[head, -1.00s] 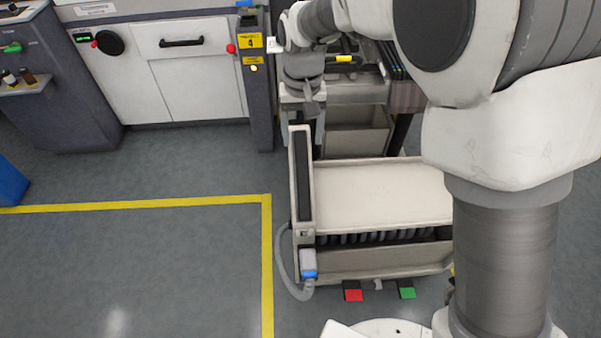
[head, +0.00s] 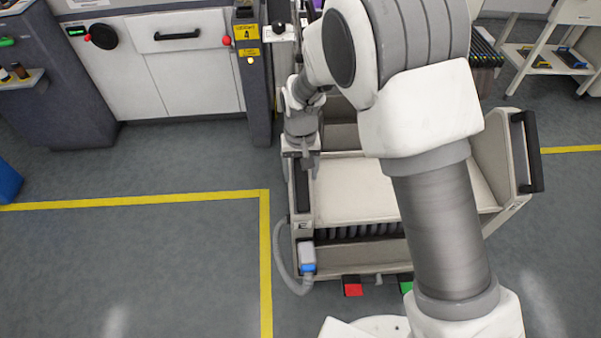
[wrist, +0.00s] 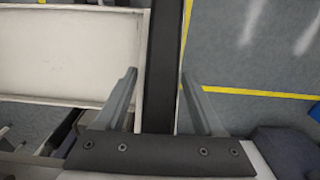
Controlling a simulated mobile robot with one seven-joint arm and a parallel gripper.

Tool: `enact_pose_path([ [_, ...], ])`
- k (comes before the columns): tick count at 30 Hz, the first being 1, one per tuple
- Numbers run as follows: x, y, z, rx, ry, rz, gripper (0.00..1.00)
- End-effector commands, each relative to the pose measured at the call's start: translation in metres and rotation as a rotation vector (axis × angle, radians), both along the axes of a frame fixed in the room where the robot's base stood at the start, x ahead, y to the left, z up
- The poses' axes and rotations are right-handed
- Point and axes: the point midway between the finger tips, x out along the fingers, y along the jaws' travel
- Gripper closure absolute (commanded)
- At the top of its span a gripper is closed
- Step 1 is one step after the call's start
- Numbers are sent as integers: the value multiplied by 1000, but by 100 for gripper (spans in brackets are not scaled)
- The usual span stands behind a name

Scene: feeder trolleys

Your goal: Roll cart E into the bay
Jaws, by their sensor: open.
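A beige cart (head: 350,205) stands on the floor in front of me; I see no letter on it, so I cannot tell if it is cart E. It has a dark handle bar (head: 302,190) on its left side and another black handle (head: 527,150) on its right. My gripper (head: 308,165) is at the far end of the left bar. In the wrist view, my gripper's open fingers (wrist: 158,78) stand on either side of the dark bar (wrist: 162,45), with gaps showing. My arm hides part of the cart. I cannot tell which place is the bay.
A grey hose with a blue-ended connector (head: 308,258) hangs at the cart's front left. A red pedal (head: 352,286) and a green pedal (head: 405,284) sit below. A post with a yellow label (head: 247,33) stands behind left. Floor inside the yellow line (head: 265,250) is clear.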

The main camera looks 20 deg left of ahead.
Motion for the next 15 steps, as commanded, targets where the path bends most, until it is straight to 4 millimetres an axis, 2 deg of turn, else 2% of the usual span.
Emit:
enact_pose_path([
  [9, 0, 0, -3, 0, -1, 0, 30],
  [15, 0, 0, -2, 0, -1, 0, 66],
])
